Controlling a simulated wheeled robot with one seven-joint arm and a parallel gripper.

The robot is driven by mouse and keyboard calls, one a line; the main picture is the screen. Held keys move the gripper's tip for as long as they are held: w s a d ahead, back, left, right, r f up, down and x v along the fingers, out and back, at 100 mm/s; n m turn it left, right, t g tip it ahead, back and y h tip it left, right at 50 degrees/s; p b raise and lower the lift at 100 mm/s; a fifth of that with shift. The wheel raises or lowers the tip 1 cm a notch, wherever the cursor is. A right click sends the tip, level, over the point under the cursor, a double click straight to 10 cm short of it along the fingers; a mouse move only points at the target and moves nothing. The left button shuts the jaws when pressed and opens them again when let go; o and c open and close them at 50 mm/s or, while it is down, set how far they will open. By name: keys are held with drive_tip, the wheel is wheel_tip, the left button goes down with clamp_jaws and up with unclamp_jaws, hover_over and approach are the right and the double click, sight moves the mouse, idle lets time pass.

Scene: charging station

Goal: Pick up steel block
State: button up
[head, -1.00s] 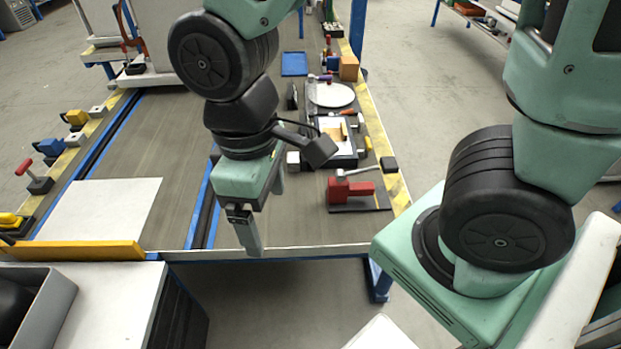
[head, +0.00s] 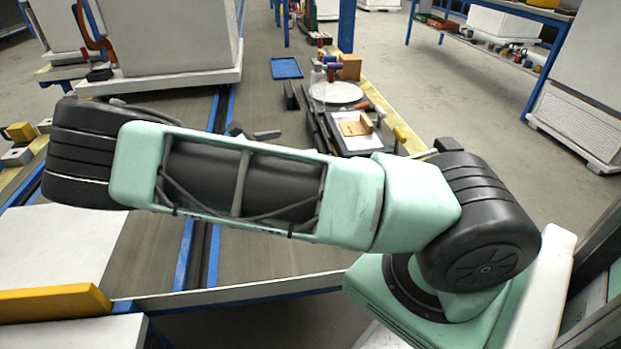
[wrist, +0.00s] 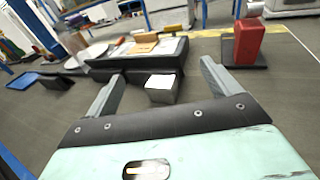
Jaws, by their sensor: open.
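A small block with a bright top and grey sides, which looks like the steel block (wrist: 161,88), stands on the grey bench top in the wrist view. My gripper (wrist: 162,71) is open, with one finger to each side of the block in the picture. Nothing is held between the fingers. I cannot tell how far the fingertips are from the block. In the head view my own arm spans the bench and hides the block.
Just behind the block is a black tray (wrist: 110,68) with a wooden piece (wrist: 146,38). A red clamp (wrist: 249,42) on a dark plate stands to the right. A blue tray (head: 286,68) lies farther back. Bare bench shows left of the block.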

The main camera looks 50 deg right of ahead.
drive_tip(key=shift+n+h, duration=0.3)
drive_tip(key=shift+h, duration=0.2)
drive_tip(key=f+b, duration=0.1)
drive_tip(key=f, duration=0.1)
drive_tip(key=f+b, duration=0.1)
drive_tip(key=f, duration=0.2)
drive_tip(key=w+f+b, duration=0.1)
drive_tip(key=f, duration=0.1)
drive_tip(key=shift+w+d+f, duration=0.1)
drive_tip(key=shift+d+f, duration=0.15)
drive_tip(key=shift+f, duration=0.15)
drive_tip(key=b+x, duration=0.1)
drive_tip(key=x, duration=0.5)
drive_tip(key=shift+d+f, duration=0.1)
drive_tip(key=shift+d, duration=0.1)
drive_tip(key=shift+d+b, duration=0.35)
drive_tip(key=shift+d, duration=0.15)
drive_tip(key=c, duration=1.5)
